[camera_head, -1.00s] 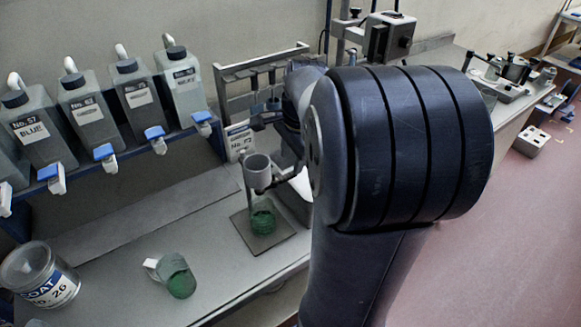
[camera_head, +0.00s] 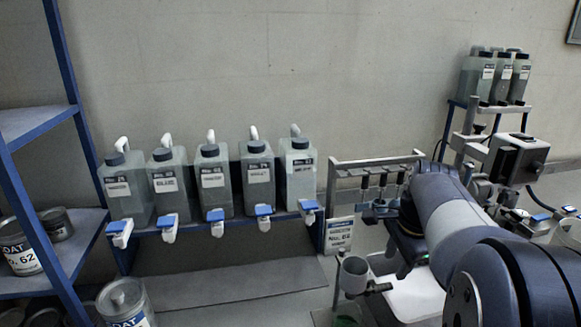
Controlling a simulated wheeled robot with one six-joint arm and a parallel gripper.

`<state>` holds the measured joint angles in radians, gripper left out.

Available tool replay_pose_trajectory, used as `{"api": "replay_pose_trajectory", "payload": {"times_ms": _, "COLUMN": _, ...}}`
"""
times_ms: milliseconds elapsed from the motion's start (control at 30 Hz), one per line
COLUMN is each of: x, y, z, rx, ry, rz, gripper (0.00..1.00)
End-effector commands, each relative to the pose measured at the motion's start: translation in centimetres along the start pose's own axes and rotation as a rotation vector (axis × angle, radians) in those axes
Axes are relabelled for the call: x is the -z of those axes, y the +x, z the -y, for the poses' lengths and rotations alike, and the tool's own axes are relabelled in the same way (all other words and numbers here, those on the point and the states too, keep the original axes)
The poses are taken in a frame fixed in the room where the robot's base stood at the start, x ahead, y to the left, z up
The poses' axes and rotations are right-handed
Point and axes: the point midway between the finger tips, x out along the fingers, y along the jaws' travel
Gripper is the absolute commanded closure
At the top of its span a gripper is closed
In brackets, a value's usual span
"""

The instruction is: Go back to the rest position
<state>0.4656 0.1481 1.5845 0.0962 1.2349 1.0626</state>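My arm reaches in from the lower right toward the rack in the middle of the bench. My gripper (camera_head: 380,212) seems to be the small dark part at the arm's far end, in front of the rack. It is too small and too much covered to show its fingers or anything between them. Below it, a grey cup (camera_head: 355,272) sits in a holder on a stand. A bit of green (camera_head: 345,321) shows under it, cut off by the bottom edge.
Several jugs with blue-and-white taps (camera_head: 217,222) line a shelf at the left. A blue shelf unit (camera_head: 62,150) with tins (camera_head: 18,246) stands at far left. A metal rack (camera_head: 375,163) and label card (camera_head: 339,235) are close to the arm. More jugs (camera_head: 500,75) stand back right.

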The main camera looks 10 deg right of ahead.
Motion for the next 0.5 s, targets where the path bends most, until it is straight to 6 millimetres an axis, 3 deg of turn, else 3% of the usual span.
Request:
{"api": "replay_pose_trajectory", "payload": {"times_ms": 300, "x": -0.1, "y": 6.3, "z": -0.1, "rx": -0.005, "ry": 0.0, "rz": 0.003, "gripper": 0.61}}
{"api": "replay_pose_trajectory", "payload": {"times_ms": 500, "x": -0.1, "y": 8.8, "z": -0.1, "rx": -0.003, "ry": -0.002, "rz": 0.003, "gripper": 0.61}}
